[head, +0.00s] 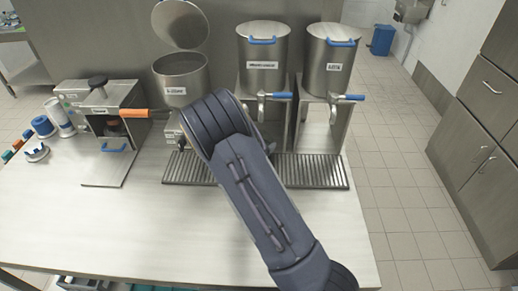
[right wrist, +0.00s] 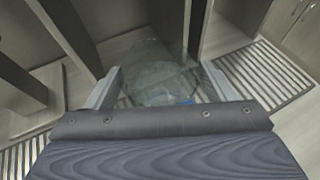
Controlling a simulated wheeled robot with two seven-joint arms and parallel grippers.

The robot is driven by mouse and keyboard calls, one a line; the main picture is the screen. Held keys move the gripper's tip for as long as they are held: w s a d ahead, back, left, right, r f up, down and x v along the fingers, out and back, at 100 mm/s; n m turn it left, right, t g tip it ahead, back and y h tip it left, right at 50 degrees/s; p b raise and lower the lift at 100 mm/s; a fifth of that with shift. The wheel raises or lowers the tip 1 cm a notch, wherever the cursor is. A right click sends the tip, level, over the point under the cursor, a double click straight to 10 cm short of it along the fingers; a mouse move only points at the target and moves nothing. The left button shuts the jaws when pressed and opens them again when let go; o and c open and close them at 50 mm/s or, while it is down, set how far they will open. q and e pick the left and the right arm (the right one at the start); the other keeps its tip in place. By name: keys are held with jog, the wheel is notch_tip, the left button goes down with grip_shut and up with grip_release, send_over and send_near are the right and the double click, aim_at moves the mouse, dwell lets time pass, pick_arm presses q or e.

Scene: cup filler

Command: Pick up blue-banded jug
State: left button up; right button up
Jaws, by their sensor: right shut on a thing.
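In the right wrist view, a clear, see-through jug (right wrist: 158,80) sits between the two fingers of my right gripper (right wrist: 162,88). A small patch of blue shows low on the jug, near the right finger. The fingers are closed against its sides. The jug's outline is faint against the metal behind it, so I cannot tell whether it stands on the grating or is lifted. In the head view my right arm reaches up to the dispensers and hides the jug and my right gripper. My left gripper is in neither view.
Three steel dispensers stand at the back: one with its lid raised (head: 181,82), a middle one (head: 263,58) and a right one (head: 332,62). A slatted drip grate (head: 318,172) lies before them. A steel box unit (head: 98,105) stands left. The front worktop (head: 130,225) is clear.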

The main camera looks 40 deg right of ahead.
jog(key=s+a+r+b, duration=0.1)
jog(key=s+a+r, duration=0.7)
jog(key=a+r, duration=0.2)
jog(key=shift+s+a+r+b, duration=0.35)
jog(key=shift+s+a+b, duration=0.05)
jog(key=shift+a, duration=0.2)
